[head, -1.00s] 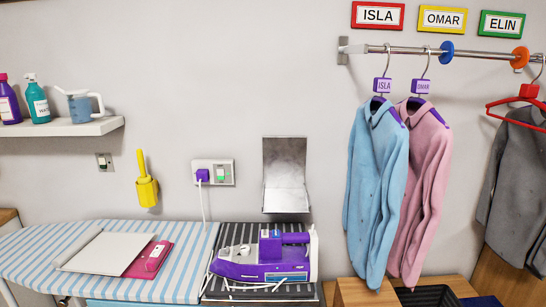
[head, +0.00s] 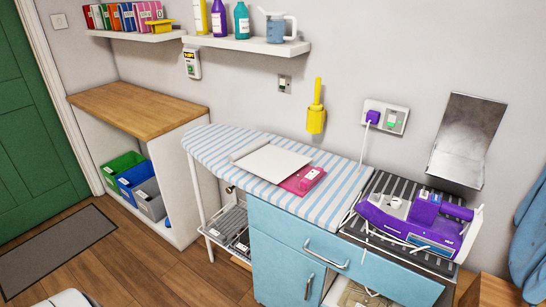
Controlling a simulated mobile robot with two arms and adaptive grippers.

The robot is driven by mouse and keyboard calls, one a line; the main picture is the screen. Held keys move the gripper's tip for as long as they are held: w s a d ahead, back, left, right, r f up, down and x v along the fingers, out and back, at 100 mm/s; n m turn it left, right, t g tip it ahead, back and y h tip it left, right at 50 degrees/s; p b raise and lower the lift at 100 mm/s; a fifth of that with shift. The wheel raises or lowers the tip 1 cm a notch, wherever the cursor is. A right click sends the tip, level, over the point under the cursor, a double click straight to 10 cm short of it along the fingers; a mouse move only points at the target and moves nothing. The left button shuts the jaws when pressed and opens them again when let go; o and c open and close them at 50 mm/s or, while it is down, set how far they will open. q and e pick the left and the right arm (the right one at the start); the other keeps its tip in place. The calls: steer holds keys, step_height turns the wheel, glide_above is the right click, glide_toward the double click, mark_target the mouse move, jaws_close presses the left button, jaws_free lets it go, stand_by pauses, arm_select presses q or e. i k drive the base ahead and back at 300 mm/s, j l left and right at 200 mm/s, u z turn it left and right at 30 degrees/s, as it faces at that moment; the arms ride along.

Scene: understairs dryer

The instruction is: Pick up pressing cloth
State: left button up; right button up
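A flat off-white rectangular piece (head: 272,161), which looks like the pressing cloth, lies on the blue-and-white striped ironing board (head: 228,142). Its right part borders a pink folded piece (head: 293,186) with a small pink object (head: 310,175) on top. I cannot tell whether the white piece overlaps the pink one. Neither of my grippers is in view.
A purple iron (head: 415,217) rests on the dark striped area right of the board, its white cord rising to the wall socket (head: 385,116). Blue drawers (head: 310,245) stand below. A wooden-topped shelf unit (head: 140,108) is at left.

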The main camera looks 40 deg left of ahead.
mark_target(271, 163)
steer(key=j+z, duration=0.25)
steer(key=j, duration=1.2)
steer(key=i, duration=0.05)
